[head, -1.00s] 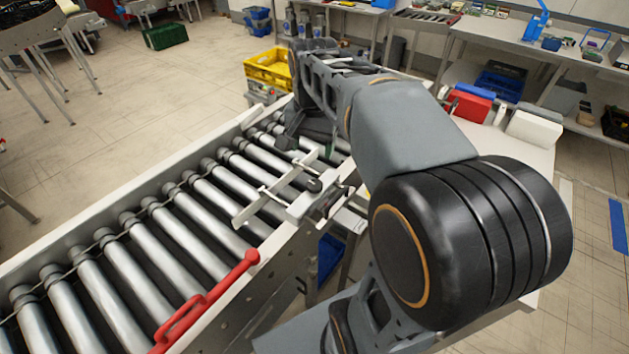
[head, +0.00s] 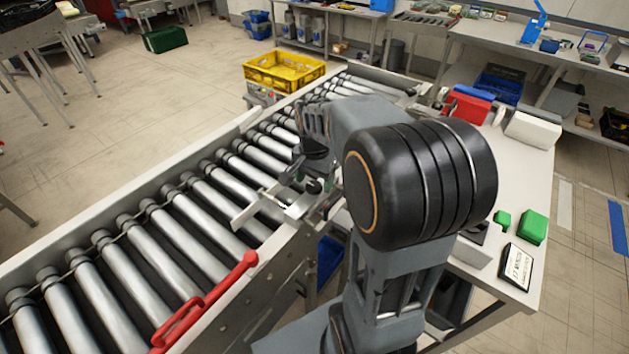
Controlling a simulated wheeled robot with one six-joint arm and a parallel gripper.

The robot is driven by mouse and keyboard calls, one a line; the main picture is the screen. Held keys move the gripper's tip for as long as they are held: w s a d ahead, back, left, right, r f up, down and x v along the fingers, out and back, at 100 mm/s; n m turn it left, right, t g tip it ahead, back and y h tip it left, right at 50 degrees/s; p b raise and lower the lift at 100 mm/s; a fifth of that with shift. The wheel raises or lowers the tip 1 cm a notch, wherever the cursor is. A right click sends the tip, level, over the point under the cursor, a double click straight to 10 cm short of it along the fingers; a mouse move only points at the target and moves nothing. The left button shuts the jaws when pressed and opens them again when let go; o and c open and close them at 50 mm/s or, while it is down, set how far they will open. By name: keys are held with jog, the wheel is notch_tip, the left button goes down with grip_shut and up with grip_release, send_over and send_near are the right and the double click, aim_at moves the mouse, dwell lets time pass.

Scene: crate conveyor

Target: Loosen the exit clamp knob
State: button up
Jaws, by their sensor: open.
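The exit clamp (head: 294,210) is a pale metal bracket with a guide bar, mounted on the near rail of the roller conveyor. Its small dark knob (head: 313,187) sits on top of the bracket. My gripper (head: 316,174) is directly above the knob, pointing down, with its jaws open. My wrist and arm hide part of the clamp and the fingertips, so I cannot tell whether they touch the knob.
The conveyor rollers (head: 135,231) are empty. A red lever (head: 205,305) lies along the near rail. A yellow crate (head: 285,72) stands beyond the conveyor. A side table (head: 535,190) at right holds green blocks (head: 533,227), a sign and a white box.

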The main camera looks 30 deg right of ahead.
jog(key=shift+f, duration=0.45)
jog(key=shift+c, duration=0.3)
jog(key=c, duration=0.9)
jog(key=shift+o, duration=0.2)
